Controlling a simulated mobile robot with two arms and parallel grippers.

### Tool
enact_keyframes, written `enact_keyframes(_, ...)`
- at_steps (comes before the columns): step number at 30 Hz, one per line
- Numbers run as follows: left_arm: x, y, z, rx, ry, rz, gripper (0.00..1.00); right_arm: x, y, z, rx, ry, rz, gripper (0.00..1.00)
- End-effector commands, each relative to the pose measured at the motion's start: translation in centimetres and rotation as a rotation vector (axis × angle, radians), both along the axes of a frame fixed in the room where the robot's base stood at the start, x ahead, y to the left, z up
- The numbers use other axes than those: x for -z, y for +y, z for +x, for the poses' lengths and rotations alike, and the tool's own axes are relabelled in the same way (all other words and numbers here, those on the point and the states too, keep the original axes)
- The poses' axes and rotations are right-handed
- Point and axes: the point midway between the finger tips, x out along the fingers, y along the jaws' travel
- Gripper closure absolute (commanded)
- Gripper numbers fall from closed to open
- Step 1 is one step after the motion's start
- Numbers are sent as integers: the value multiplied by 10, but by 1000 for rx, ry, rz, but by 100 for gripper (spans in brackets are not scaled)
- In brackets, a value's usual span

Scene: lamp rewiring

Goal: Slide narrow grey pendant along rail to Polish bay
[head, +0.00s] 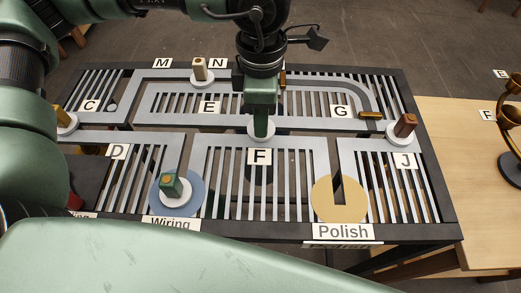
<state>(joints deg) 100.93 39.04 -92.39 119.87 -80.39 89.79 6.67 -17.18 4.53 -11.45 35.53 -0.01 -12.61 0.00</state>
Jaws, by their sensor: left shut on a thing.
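My left gripper (262,128) points down onto the rail plate, just above label F. It is shut on the upright part of a pendant whose white disc (252,134) rests on the grey track. My fingers hide the held part, so I cannot tell its colour or width. A dark rounded shape shows below the slats under label F and may be its hanging part. The Polish bay is a tan disc (352,203) with a dark slot, at the lower right behind the Polish label (341,232). My right gripper is not in view.
Other pendants stand on the track: beige (200,70), brown (405,125), green (173,187) on the blue Wiring disc (195,203), and yellow (60,115). A small orange-brown bar (370,115) lies near label G. The track between the held pendant and the Polish disc looks clear.

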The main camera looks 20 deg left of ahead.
Motion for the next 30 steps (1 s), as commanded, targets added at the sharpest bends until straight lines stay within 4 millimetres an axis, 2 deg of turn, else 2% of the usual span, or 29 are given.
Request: enact_keyframes(30, 1, -97, 28, 1, 0, -2, 100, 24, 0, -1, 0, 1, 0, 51)
